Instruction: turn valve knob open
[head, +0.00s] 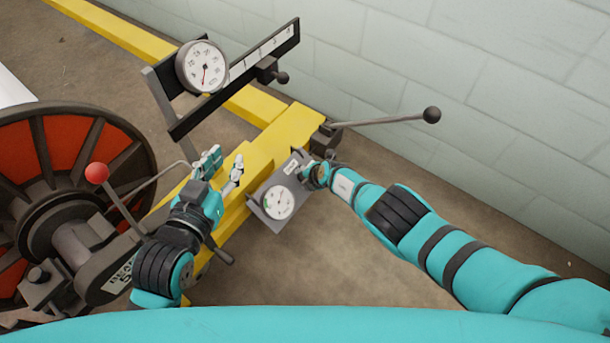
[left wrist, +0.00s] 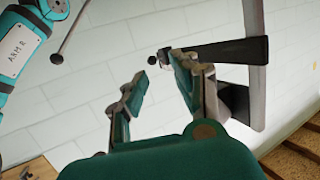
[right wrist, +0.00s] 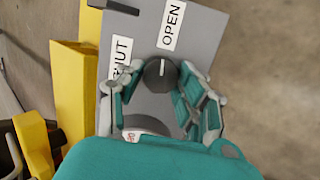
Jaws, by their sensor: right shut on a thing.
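The valve knob (right wrist: 160,72) is dark and round with a white pointer line, on a grey panel (right wrist: 200,50). The pointer aims roughly upward in the right wrist view, toward the OPEN label (right wrist: 171,25); the SHUT label (right wrist: 121,60) is to its left. My right gripper (right wrist: 158,85) has its fingers on both sides of the knob and is shut on it. In the head view my right gripper (head: 312,175) is at the panel and mostly hides the knob. My left gripper (head: 223,166) is open and empty, above the yellow beam.
A gauge (head: 278,202) sits on the panel below the knob. A dial (head: 202,67) on a dark bar, a red-knobbed lever (head: 97,173), a black-knobbed lever (head: 431,115) and a large orange reel (head: 85,140) surround the yellow beam (head: 290,125). A block wall stands behind.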

